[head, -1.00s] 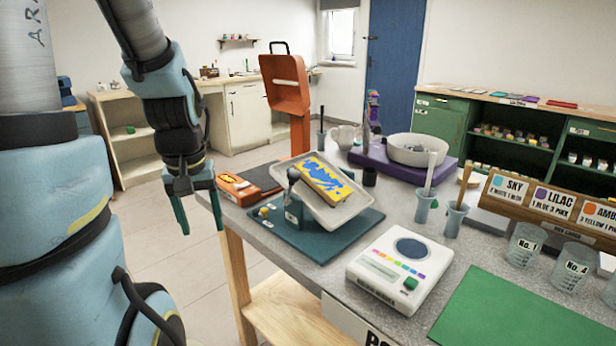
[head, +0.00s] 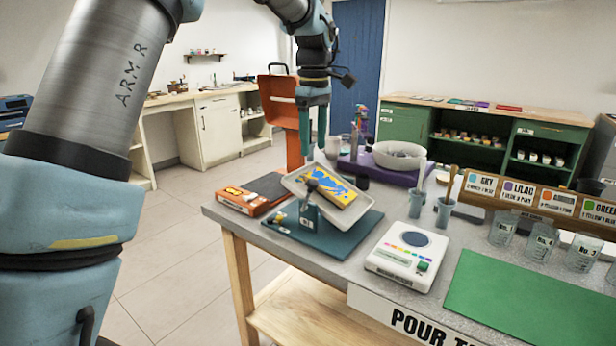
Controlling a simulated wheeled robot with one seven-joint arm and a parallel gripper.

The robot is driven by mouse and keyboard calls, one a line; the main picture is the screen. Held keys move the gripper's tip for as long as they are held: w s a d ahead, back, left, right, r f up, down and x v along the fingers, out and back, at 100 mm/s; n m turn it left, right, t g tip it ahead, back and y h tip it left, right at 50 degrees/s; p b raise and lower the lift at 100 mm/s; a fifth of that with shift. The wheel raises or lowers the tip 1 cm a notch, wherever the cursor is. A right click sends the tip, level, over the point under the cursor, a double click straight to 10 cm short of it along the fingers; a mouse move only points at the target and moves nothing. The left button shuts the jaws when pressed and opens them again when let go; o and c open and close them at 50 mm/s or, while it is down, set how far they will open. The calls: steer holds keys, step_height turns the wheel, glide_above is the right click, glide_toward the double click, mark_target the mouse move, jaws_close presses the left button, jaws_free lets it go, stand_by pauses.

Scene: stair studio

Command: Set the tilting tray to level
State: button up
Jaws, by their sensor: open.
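The tilting tray (head: 356,214) is a pale, shallow tray on a dark teal base (head: 340,243) near the table's left end. It is tilted, with its left side high and its right front edge low. A blue and yellow painted panel (head: 328,187) lies in it. At its left front stands a grey-blue bracket (head: 309,216) with a dark-knobbed lever (head: 312,187). My gripper (head: 313,150) is open and empty, pointing down, above the tray's far side in the picture. It appears apart from the tray; its exact depth is hard to tell.
An orange box (head: 243,201) lies left of the tray. A white scale (head: 397,262) stands at the right front. Behind are a purple stand with a white bowl (head: 400,156) and cups (head: 417,205). An orange upright frame (head: 279,98) stands behind the table.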

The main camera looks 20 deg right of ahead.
mark_target(313, 182)
step_height(313, 182, down, 9)
steer(key=shift+f+p, duration=0.1)
steer(key=shift+p, duration=0.65)
jaws_close()
steer(key=shift+a, duration=0.1)
stand_by(0.9)
